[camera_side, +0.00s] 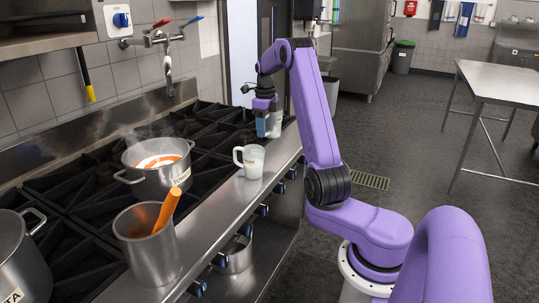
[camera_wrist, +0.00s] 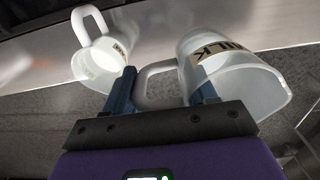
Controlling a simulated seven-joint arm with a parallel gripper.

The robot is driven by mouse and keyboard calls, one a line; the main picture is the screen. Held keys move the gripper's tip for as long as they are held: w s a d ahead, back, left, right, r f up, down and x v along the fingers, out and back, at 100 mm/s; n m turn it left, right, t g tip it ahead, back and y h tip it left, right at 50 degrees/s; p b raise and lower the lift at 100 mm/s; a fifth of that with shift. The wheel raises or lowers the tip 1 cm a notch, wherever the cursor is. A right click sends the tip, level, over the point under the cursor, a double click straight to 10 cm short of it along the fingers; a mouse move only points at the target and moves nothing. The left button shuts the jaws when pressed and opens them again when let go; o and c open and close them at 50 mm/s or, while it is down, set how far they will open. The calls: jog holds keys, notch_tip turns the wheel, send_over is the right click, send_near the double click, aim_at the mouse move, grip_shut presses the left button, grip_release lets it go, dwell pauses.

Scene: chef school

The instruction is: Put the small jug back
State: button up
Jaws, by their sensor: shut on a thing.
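My gripper (camera_side: 264,122) is shut on a pale jug (camera_side: 275,124) above the far end of the steel front ledge. In the wrist view the held jug (camera_wrist: 245,82) reads "MILK" and is tilted in the picture. Its handle lies between the two blue fingers (camera_wrist: 163,92), and the right finger overlaps its body. A second white jug (camera_side: 252,161) with a handle and a label stands upright on the ledge, nearer the side camera. It also shows at the upper left of the wrist view (camera_wrist: 97,62). Which jug is the smaller is hard to tell.
A steaming pot (camera_side: 160,184) with orange and white contents stands on the black stove grates. A steel container (camera_side: 148,250) with an orange utensil stands near the ledge (camera_side: 215,208), and a large pot (camera_side: 22,268) is at the lower left. Open floor lies to the right.

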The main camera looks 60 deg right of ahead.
jog(key=shift+f, duration=4.4)
jog(key=shift+f, duration=0.2)
jog(key=o, duration=1.1)
